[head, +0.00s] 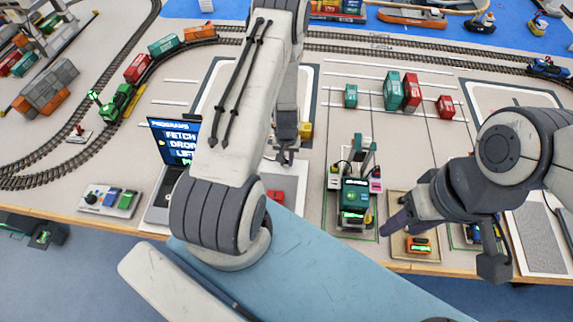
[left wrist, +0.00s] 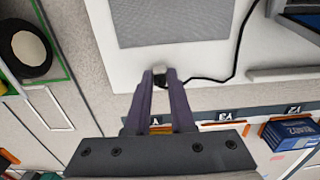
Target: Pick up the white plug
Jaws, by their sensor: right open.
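The white plug (left wrist: 159,70) shows in the left wrist view as a small pale piece between the tips of my purple fingers. It fills the gap between them. My left gripper (left wrist: 159,78) appears shut on it. A black cable (left wrist: 212,79) runs from behind the right finger towards the upper right. In the head view my left gripper (head: 285,155) points down near the middle of the table; its tips are small there and I cannot make out the plug. My right gripper (head: 445,240) is open and empty, its fingers wide apart over the front right of the table.
A laptop (head: 172,140) stands left of my left arm, with a control box (head: 110,200) beside it. A green crane model (head: 354,190) stands between my grippers. Small containers (head: 402,91) stand behind it. Toy tracks (head: 400,48) cross the back. An orange vehicle (head: 418,244) is by my right gripper.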

